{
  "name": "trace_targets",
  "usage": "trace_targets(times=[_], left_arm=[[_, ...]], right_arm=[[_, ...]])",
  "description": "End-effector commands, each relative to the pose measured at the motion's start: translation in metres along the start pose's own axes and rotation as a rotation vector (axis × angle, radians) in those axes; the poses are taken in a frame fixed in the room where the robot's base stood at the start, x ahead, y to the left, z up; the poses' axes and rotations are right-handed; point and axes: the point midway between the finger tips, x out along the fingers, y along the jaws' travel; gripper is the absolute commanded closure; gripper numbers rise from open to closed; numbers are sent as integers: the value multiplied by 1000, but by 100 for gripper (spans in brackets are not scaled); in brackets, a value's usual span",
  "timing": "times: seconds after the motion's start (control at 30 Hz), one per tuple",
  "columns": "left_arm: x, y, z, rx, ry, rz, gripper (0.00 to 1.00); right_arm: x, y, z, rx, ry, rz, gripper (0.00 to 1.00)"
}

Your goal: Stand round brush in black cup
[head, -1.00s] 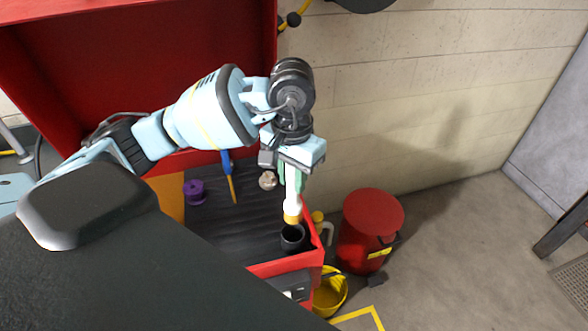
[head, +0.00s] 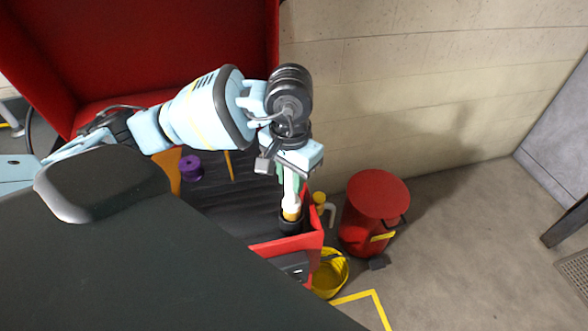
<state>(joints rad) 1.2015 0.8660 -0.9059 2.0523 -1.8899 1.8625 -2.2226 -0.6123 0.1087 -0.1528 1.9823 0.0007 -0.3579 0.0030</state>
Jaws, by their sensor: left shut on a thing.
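The round brush (head: 291,205) hangs upright below my left gripper (head: 290,176), with a pale shaft and a yellow band near its lower end. My left gripper is shut on its upper part and points down. The black cup (head: 290,227) stands at the near right corner of the dark worktop, directly under the brush. The brush's lower end is at the cup's mouth and seems to be inside it; the cup's rim hides its tip. I cannot tell whether it touches the bottom. My right gripper is out of view.
The dark worktop (head: 228,205) has a red raised edge close to the cup. A purple spool (head: 191,168) stands at its left. A red bin (head: 374,215) and a yellow bucket (head: 329,273) stand on the floor to the right.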

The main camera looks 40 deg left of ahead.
Motion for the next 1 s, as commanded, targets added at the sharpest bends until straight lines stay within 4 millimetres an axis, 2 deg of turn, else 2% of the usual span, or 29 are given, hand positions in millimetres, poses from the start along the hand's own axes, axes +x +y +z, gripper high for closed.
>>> trace_targets(times=[0.03,0.3,0.83,0.87,1.0], left_arm=[[7,0,0,0,-5,0,98],[22,0,0,0,-3,0,98],[25,0,0,0,1,0,98],[25,0,0,0,1,0,71],[25,0,0,0,1,0,53]], right_arm=[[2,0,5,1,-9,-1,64],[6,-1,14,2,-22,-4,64],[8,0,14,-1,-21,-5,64],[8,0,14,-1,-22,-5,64],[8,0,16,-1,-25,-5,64]])
